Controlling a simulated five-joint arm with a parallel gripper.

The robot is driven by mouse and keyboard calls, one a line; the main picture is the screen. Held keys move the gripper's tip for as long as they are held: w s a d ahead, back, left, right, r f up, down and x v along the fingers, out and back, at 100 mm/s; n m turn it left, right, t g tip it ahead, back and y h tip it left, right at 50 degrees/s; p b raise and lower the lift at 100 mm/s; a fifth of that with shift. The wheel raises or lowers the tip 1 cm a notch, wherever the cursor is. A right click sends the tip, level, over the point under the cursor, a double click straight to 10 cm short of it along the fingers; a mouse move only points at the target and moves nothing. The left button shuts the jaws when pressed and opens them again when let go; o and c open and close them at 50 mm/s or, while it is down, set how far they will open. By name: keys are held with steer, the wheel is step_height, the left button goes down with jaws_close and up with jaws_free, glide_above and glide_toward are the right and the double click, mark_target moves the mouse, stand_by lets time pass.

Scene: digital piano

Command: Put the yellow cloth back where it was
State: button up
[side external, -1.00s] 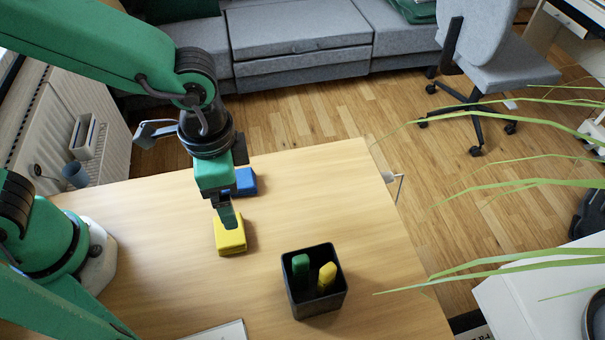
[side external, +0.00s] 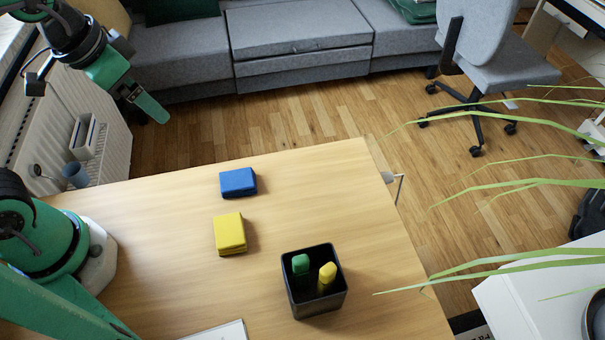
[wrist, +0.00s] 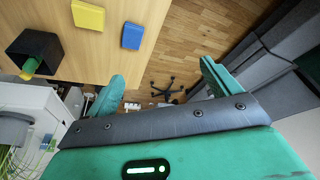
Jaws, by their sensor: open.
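The yellow cloth (side external: 229,232) lies folded flat on the wooden table (side external: 150,215), near its middle. It also shows in the wrist view (wrist: 89,16) at the top left. A folded blue cloth (side external: 238,182) lies just behind it, apart from it. My gripper (side external: 150,108) is raised at the upper left in the side view, well away from both cloths and beyond the table's back edge. In the wrist view its two green fingers (wrist: 160,85) are spread wide with nothing between them.
A black square holder (side external: 314,300) with a green and a yellow item stands on the table's front right. A white flat object (side external: 222,332) lies at the front edge. Long green plant leaves (side external: 500,185) reach in from the right.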

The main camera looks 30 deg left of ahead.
steer(key=s+a+r+n+t, duration=0.1)
steer(key=s+a+r+n, duration=0.1)
steer(key=a, duration=0.3)
steer(key=shift+s+a+n+t+y, duration=0.25)
steer(key=shift+a+n+t+y, duration=0.05)
steer(key=shift+t+y, duration=0.1)
stand_by(0.8)
